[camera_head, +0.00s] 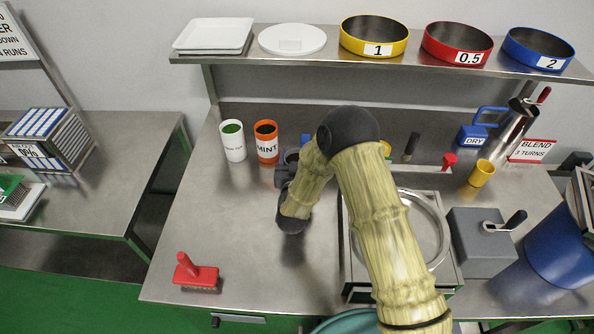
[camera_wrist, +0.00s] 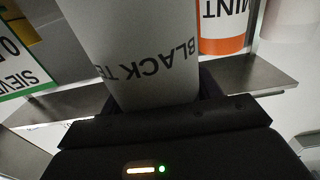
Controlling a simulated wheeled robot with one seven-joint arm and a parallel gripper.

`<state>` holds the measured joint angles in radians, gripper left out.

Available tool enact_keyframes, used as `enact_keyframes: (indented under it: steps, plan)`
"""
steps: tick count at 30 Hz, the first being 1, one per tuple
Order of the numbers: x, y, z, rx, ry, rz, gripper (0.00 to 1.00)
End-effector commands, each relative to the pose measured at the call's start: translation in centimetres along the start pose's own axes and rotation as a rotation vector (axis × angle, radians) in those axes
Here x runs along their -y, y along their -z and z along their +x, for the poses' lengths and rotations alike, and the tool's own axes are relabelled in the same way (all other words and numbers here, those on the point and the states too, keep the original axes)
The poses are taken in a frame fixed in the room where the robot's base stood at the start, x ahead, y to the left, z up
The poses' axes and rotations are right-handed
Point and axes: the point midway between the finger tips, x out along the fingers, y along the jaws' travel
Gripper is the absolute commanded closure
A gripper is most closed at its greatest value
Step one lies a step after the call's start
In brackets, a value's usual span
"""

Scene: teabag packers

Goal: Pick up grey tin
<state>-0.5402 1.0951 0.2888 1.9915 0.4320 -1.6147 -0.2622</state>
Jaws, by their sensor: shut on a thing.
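The grey tin (camera_wrist: 150,50) stands out large in the wrist view, with black lettering reading "BLACK TE" upside down and the rest cut off. My gripper (camera_wrist: 156,98) is shut on it, with dark jaws on both sides of the tin. In the head view my gripper (camera_head: 287,172) is at the back of the steel table, right of the orange tin, and my own arm hides most of the grey tin. I cannot tell whether the tin is touching the table.
An orange "MINT" tin (camera_head: 267,142) stands close by, also in the wrist view (camera_wrist: 222,25). A white tin (camera_head: 232,141) is left of it. A red brush (camera_head: 197,277) lies front left. A shelf (camera_head: 290,65) runs overhead. The table's left middle is clear.

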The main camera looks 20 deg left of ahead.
Motion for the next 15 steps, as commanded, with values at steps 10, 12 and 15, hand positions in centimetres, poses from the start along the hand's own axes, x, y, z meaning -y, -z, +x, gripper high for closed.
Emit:
enact_keyframes:
  steps: [10, 12, 15]
  plan:
    - [0.0, 1.2, 0.0, -0.003, 0.000, 0.001, 0.73]
    - [0.0, 2.1, 0.1, -0.004, 0.000, 0.002, 0.73]
    - [0.0, 3.6, 0.0, -0.004, 0.000, 0.002, 0.73]
